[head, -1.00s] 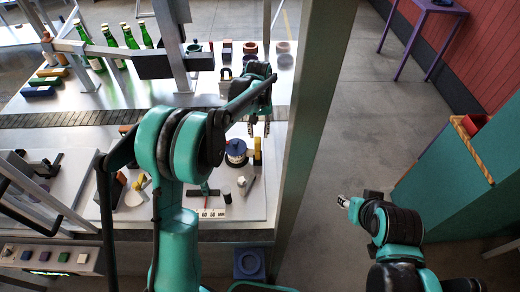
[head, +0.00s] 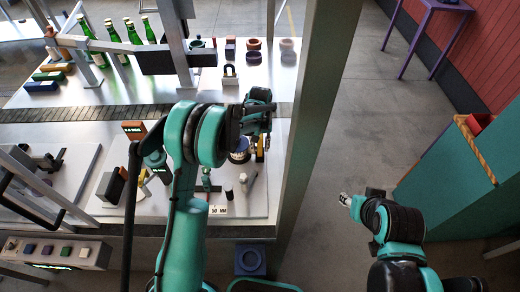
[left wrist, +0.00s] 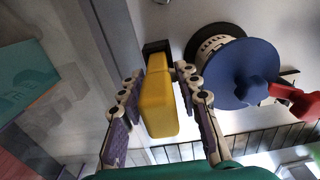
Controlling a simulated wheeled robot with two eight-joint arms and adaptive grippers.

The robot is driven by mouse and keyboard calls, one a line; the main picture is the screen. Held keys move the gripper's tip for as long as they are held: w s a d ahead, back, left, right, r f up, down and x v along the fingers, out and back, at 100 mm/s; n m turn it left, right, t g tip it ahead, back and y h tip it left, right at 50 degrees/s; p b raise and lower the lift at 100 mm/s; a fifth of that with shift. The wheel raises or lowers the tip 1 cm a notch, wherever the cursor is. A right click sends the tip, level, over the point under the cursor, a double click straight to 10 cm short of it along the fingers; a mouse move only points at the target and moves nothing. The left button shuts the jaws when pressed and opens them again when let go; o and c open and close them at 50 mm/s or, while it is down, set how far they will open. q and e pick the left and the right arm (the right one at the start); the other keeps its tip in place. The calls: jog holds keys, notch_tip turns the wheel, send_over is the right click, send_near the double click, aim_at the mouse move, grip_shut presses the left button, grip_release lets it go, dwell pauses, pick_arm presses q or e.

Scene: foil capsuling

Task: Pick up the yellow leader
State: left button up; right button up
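The yellow leader, a yellow block (left wrist: 158,100), stands between the two fingers of my left gripper (left wrist: 161,72) in the left wrist view. One finger is on each side of it, with a narrow gap visible on the right side, so the gripper looks open around it. In the head view my left gripper (head: 259,134) is over the right part of the work board, and a bit of the yellow leader (head: 260,150) shows below it. My right gripper (head: 344,200) is over the floor to the right, away from the board; its fingers are too small to judge.
A blue-topped round spool (left wrist: 240,72) is close to the right of the leader, with a red part (left wrist: 294,102) beyond. A metal post (head: 310,130) rises right of the board. Green bottles (head: 130,35) stand on the far table (head: 190,85).

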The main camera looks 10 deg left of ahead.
pick_arm(q)
grip_shut()
jog(key=shift+r, duration=0.1)
notch_tip(320, 180, up, 10)
jog(key=shift+f, duration=0.1)
